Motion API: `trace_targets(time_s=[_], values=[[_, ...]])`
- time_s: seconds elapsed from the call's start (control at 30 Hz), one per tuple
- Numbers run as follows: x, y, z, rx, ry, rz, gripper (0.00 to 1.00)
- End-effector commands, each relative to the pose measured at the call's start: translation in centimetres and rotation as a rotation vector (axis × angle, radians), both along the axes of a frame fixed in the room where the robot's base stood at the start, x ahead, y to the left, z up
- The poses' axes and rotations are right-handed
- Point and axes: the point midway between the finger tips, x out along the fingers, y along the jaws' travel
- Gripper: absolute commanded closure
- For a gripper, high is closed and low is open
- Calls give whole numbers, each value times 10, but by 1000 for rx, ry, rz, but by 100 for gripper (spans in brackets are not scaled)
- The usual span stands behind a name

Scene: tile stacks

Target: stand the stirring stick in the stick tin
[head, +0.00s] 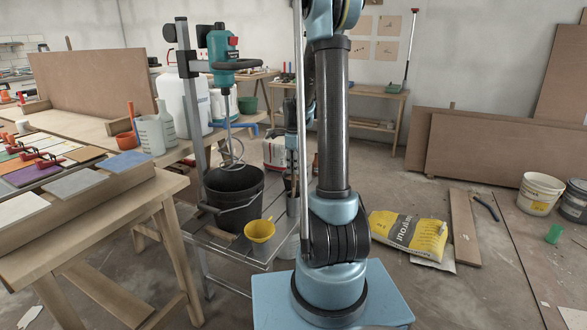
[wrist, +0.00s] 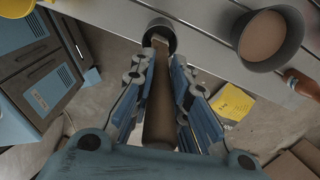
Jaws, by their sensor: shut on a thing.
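The stirring stick (wrist: 160,105) is a long brown rod held lengthwise between the fingers of my gripper (wrist: 162,88) in the wrist view. The gripper is shut on it. The stick's far end overlaps the near side of a dark round tin (wrist: 159,24), which looks like the stick tin. I cannot tell whether that end is inside the rim or above it. In the head view my gripper (head: 291,118) shows beside my arm, over the small slatted table, and is partly hidden.
A grey pot with beige contents (wrist: 265,38) and a brown bottle (wrist: 301,83) are right of the tin. A yellow bag (head: 408,235) lies on the floor.

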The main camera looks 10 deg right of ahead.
Motion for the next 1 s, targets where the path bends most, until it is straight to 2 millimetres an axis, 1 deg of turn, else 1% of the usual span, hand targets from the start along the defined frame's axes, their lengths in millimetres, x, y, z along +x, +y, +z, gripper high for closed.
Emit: trace_targets(time_s=[0.03,0.07,0.1,0.43,0.57,0.67,0.77,1.0], values=[[0,0,0,0,0,0,78],[0,0,0,0,0,0,71],[0,0,0,0,0,0,62],[0,0,0,0,0,0,61],[0,0,6,0,0,0,61],[0,0,16,0,0,0,61],[0,0,32,0,0,0,61],[1,-1,73,0,1,0,61]])
